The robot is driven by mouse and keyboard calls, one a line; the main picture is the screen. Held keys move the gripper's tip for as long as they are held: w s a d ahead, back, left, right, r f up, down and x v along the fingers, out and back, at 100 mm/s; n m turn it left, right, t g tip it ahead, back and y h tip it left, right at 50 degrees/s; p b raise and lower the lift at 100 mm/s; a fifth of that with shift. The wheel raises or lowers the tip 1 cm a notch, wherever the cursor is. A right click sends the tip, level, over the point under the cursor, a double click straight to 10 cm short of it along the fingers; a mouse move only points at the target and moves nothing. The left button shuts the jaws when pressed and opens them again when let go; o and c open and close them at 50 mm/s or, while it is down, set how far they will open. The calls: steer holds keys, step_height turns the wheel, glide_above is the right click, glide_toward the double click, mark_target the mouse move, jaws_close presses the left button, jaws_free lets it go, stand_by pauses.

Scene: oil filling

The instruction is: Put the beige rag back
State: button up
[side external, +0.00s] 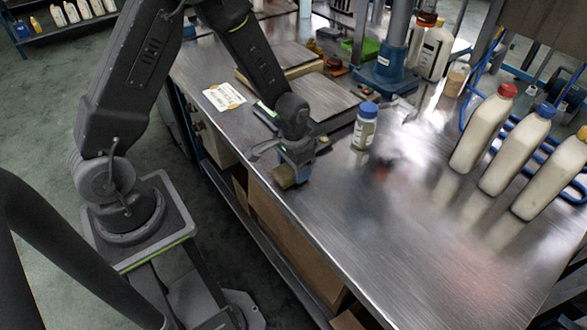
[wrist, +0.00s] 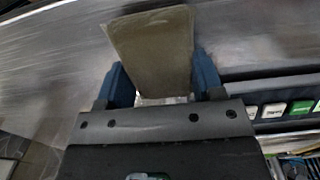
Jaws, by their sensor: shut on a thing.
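The beige rag (wrist: 152,50) is a flat, roughly rectangular piece between the two blue fingers of my gripper (wrist: 163,82) in the wrist view. The fingers are shut on it. In the side external view my gripper (side external: 291,170) is at the front edge of the metal workbench (side external: 350,220). A small part of the rag (side external: 284,178) shows there, below the fingers and near the bench edge. I cannot tell whether the rag touches the bench top.
A small bottle with a blue cap (side external: 364,127) stands right of my gripper. A paper label (side external: 224,96) lies left of my gripper. A blue-based stand (side external: 384,75) is behind. The front right of the bench is clear.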

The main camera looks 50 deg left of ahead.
steer(key=shift+f, duration=0.55)
steer(key=o, duration=0.9)
steer(key=shift+f, duration=0.15)
steer(key=shift+c, duration=0.2)
steer(key=s+d+r+t, duration=0.1)
steer(key=s+r, duration=0.2)
steer(key=r, duration=0.9)
steer(key=s+r+t, duration=0.2)
steer(key=s+r, duration=0.1)
steer(key=r, duration=0.9)
steer(key=s+d+r+t, duration=0.1)
steer(key=s+r, duration=0.4)
steer(key=s, duration=0.5)
steer(key=shift+s+d+r+t, duration=0.25)
steer(key=shift+d+t, duration=0.05)
steer(key=shift+t, duration=0.5)
